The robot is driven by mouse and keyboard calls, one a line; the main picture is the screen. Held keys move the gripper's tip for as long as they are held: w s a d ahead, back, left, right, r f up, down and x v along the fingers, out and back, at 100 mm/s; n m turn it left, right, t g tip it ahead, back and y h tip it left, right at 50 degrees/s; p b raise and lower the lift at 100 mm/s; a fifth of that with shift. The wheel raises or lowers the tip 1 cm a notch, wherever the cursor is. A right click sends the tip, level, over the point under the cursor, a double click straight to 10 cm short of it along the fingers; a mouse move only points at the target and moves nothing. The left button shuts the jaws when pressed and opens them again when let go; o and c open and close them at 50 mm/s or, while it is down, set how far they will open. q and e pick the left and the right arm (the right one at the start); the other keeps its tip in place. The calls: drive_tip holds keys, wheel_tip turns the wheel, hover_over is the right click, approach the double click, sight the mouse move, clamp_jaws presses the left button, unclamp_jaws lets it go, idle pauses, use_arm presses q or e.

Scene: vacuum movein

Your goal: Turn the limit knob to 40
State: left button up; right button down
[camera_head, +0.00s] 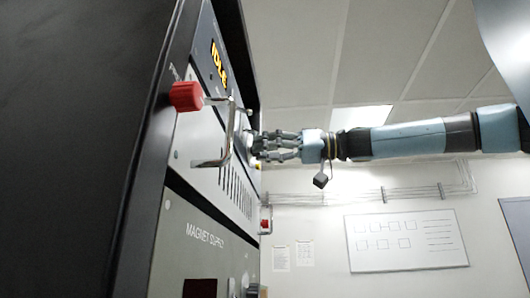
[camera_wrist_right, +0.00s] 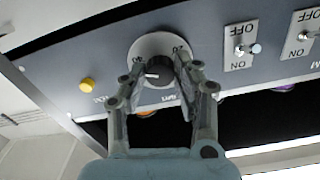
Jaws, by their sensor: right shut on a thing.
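The limit knob (camera_wrist_right: 158,70) is a dark round knob on a white dial plate (camera_wrist_right: 157,43) in the right wrist view. A white pointer mark on the knob points left in that view. Dial figures show upside down and are too small to read surely. My right gripper (camera_wrist_right: 160,80) is shut on the knob, one finger on each side. In the head view my right gripper (camera_head: 262,146) reaches the rack panel from the right, and its fingertips partly hide the knob there. My left gripper is not in view.
A red knob (camera_head: 186,96) and a metal handle (camera_head: 231,130) stick out from the rack near my gripper. A lit IDLE display (camera_head: 219,65) is above. The wrist view shows a yellow button (camera_wrist_right: 87,84) and toggle switches (camera_wrist_right: 241,47) beside the dial.

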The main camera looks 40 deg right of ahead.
drive_tip(key=shift+a+f+m, duration=0.1)
drive_tip(key=shift+f+m, duration=0.1)
drive_tip(key=shift+m, duration=0.3)
drive_tip(key=c, duration=1)
unclamp_jaws()
drive_tip(key=shift+r, duration=0.1)
wheel_tip(320, 180, up, 10)
drive_tip(key=shift+f, duration=0.1)
